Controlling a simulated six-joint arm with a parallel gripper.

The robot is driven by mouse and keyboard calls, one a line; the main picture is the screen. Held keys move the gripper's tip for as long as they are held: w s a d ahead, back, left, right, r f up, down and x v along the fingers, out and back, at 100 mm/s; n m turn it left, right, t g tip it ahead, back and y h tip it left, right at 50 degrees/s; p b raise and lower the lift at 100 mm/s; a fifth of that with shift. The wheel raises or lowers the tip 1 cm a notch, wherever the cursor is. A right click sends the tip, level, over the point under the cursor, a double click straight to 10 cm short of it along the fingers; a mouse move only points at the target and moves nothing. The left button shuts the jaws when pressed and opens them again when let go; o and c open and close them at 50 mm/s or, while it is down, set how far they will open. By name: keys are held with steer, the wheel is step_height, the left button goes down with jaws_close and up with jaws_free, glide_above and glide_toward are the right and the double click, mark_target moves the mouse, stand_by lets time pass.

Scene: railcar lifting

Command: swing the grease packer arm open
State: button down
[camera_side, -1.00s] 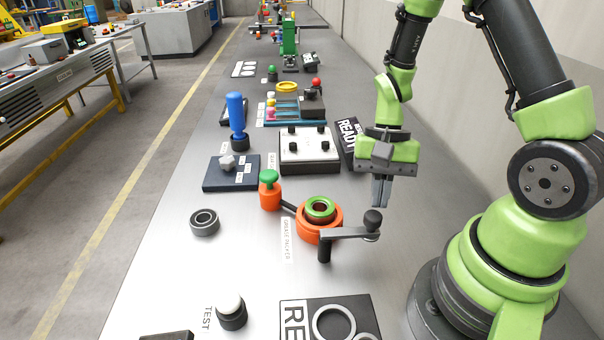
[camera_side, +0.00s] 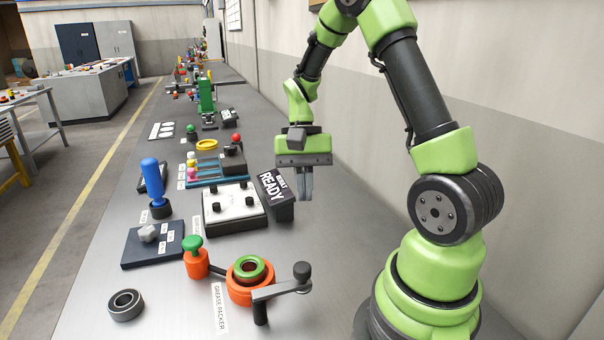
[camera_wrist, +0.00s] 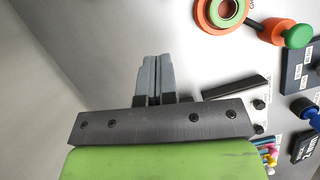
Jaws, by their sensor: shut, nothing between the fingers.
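The grease packer (camera_side: 237,290) is an orange cup with a green ring on top, near the front of the bench in the side view. Its grey arm (camera_side: 278,289) runs from a dark post at the cup's front right side to a black knob (camera_side: 302,271) at the right. The cup's edge shows at the top of the wrist view (camera_wrist: 206,14); the arm is out of that view. My gripper (camera_side: 305,198) is shut and empty, pointing down. It is above and behind the knob in the picture, apart from it.
A READY sign box (camera_side: 274,195) stands just left of my gripper. An orange canister with a green knob (camera_side: 194,257) adjoins the packer's left. A bearing ring (camera_side: 126,305) lies at front left. Bare bench lies right of the packer.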

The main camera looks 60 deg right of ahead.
steer(key=v, duration=0.2)
steer(key=shift+d+r, duration=0.15)
steer(key=shift+r, duration=0.2)
steer(key=s+a+r+n+t+h, duration=0.1)
steer(key=s+a+r+n+t, duration=0.6)
steer(key=a+r, duration=0.5)
steer(key=s+a+t, duration=0.1)
steer(key=t, duration=0.1)
steer(key=shift+s+a+r+n+t+h, duration=0.2)
steer(key=shift+s+n+t+h, duration=0.1)
steer(key=shift+h, duration=0.1)
